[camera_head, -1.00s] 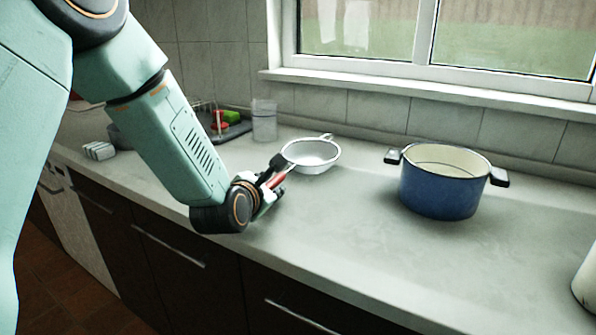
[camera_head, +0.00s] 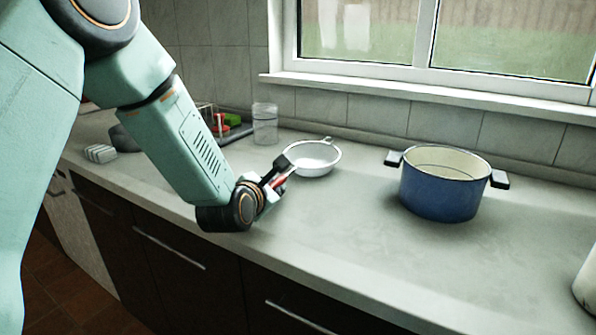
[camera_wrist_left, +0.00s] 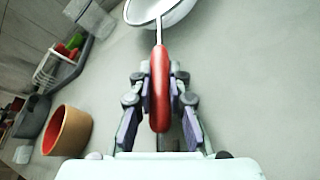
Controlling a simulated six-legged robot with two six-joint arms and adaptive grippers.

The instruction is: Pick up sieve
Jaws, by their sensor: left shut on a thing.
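The sieve (camera_head: 313,158) has a white round bowl, a thin metal stem and a red handle. In the head view its bowl is just beyond my left gripper (camera_head: 283,171), over the counter; I cannot tell whether it touches the surface. In the left wrist view the bowl (camera_wrist_left: 160,10) is at the top edge, partly cut off. The red handle (camera_wrist_left: 160,88) runs down between the fingers of my left gripper (camera_wrist_left: 160,80), which is shut on it. My right gripper is in neither view.
A blue pot (camera_head: 440,186) with two dark handles stands to the right on the counter (camera_head: 350,240). A clear jar (camera_head: 265,124) and a dark rack with red and green items (camera_head: 232,120) are behind. A brown cup (camera_wrist_left: 68,131) shows in the left wrist view.

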